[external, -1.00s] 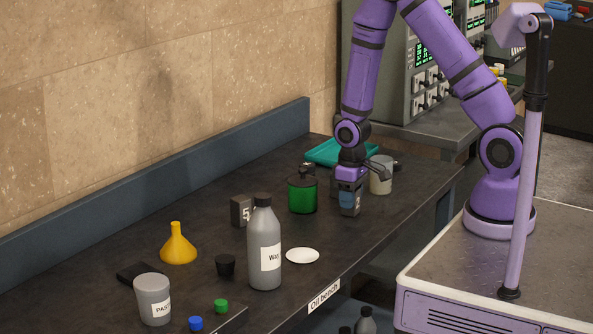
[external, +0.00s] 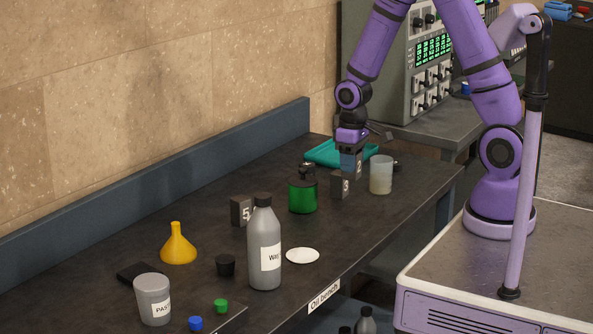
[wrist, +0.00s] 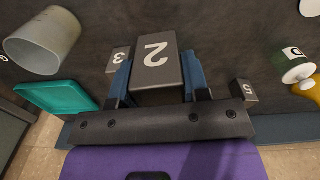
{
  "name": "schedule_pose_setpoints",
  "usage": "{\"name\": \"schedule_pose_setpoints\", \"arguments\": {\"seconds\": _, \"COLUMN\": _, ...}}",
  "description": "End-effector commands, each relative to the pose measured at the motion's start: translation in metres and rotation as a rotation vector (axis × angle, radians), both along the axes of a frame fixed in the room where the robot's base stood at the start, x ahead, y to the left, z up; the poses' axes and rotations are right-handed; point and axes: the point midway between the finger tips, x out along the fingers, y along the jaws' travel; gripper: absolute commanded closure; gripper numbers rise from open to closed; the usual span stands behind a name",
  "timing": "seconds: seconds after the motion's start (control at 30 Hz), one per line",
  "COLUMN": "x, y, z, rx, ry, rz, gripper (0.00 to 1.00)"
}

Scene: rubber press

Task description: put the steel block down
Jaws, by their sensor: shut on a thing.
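A dark grey block (external: 358,168) marked 2 is held in my gripper (external: 350,160). In the wrist view this block (wrist: 155,62) sits between the two blue fingers, which are shut on its sides. It appears raised above the bench, since the other numbered blocks look smaller in that view; its exact height is hard to tell. In the external view my gripper is just behind and above the block marked 3 (external: 340,185), near the teal tray (external: 322,153).
On the bench (external: 385,215) a translucent cup (external: 381,175) stands right of the held block. A green can (external: 302,196) and a block marked 5 (external: 240,211) stand left. A grey bottle (external: 264,250) and white disc (external: 302,256) are nearer. Bare bench lies in front of block 3.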

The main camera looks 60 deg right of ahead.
Motion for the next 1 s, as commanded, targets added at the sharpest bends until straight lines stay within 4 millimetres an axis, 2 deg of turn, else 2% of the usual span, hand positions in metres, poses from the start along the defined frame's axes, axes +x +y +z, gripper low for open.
{"name": "schedule_pose_setpoints", "arguments": {"seconds": 0.13, "x": 0.003, "y": 0.011, "z": 0.001, "rx": 0.0, "ry": -0.001, "rz": 0.031, "gripper": 1.0}}
{"name": "schedule_pose_setpoints", "arguments": {"seconds": 0.27, "x": 0.007, "y": 0.037, "z": -0.001, "rx": 0.0, "ry": -0.001, "rz": 0.103, "gripper": 1.0}}
{"name": "schedule_pose_setpoints", "arguments": {"seconds": 0.53, "x": 0.012, "y": 0.118, "z": -0.005, "rx": 0.0, "ry": -0.002, "rz": 0.32, "gripper": 1.0}}
{"name": "schedule_pose_setpoints", "arguments": {"seconds": 0.8, "x": -0.001, "y": 0.2, "z": -0.009, "rx": 0.0, "ry": -0.001, "rz": 0.53, "gripper": 1.0}}
{"name": "schedule_pose_setpoints", "arguments": {"seconds": 1.0, "x": -0.013, "y": 0.241, "z": -0.011, "rx": 0.0, "ry": -0.001, "rz": 0.638, "gripper": 1.0}}
